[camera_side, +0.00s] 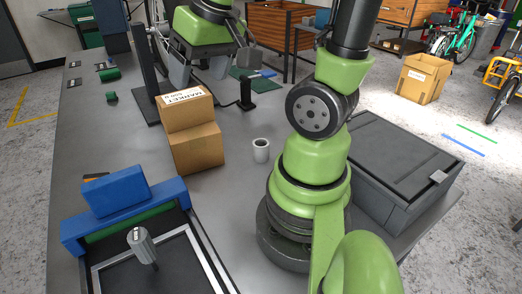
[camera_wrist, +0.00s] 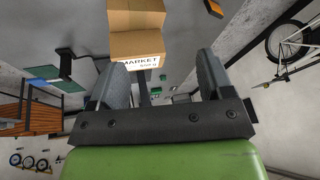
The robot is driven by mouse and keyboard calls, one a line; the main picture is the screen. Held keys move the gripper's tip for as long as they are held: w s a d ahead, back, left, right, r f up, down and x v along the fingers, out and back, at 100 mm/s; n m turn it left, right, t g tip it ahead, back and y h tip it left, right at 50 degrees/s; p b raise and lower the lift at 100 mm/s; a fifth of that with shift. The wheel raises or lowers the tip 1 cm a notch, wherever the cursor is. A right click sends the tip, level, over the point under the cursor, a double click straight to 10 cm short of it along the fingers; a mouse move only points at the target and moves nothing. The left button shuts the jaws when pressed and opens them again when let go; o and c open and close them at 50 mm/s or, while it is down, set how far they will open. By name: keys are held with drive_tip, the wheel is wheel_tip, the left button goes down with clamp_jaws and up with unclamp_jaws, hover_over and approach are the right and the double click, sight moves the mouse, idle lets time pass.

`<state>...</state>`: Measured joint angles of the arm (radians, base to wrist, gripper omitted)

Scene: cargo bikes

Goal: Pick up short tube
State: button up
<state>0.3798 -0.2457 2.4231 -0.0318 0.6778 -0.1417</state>
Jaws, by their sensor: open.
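I cannot tell for sure which thing is the short tube. A small pale grey, hollow-topped cylinder (camera_side: 261,150) stands upright on the grey table right of the cardboard boxes. Two short green cylindrical pieces, one (camera_side: 109,75) farther back and a smaller one (camera_side: 111,97), lie at the table's far left. My gripper (camera_side: 199,70) hangs above the far part of the table, behind the boxes and apart from all these pieces. Its two grey fingers are spread with nothing between them; they also show in the wrist view (camera_wrist: 162,80). No tube is clear in the wrist view.
Two stacked cardboard boxes (camera_side: 195,148), the upper marked MARKET, stand mid-table. A blue block (camera_side: 116,191) lies on a blue fixture (camera_side: 75,237) with a green tube (camera_side: 130,225) at front left. A dark lidded case (camera_side: 405,160) is at right. A black stand (camera_side: 246,95) rises near the gripper.

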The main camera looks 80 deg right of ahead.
drive_tip(key=s+d+f+m+g, duration=0.1)
drive_tip(key=s+d+f+g, duration=0.15)
drive_tip(key=d+f, duration=0.7)
drive_tip(key=m+g, duration=0.1)
drive_tip(key=g, duration=0.1)
hover_over(261, 142)
drive_tip(key=shift+y, duration=0.4)
drive_tip(key=f, duration=0.4)
drive_tip(key=w+f, duration=0.1)
drive_tip(key=f, duration=0.1)
drive_tip(key=shift+a, duration=0.4)
drive_tip(key=f, duration=0.4)
drive_tip(key=shift+s, duration=0.2)
drive_tip(key=shift+s+d+f, duration=0.15)
drive_tip(key=shift+f, duration=1.35)
drive_tip(key=shift+s+d+f, duration=0.15)
drive_tip(key=shift+f, duration=1.35)
drive_tip(key=c, duration=1.1)
drive_tip(key=shift+r, duration=0.1)
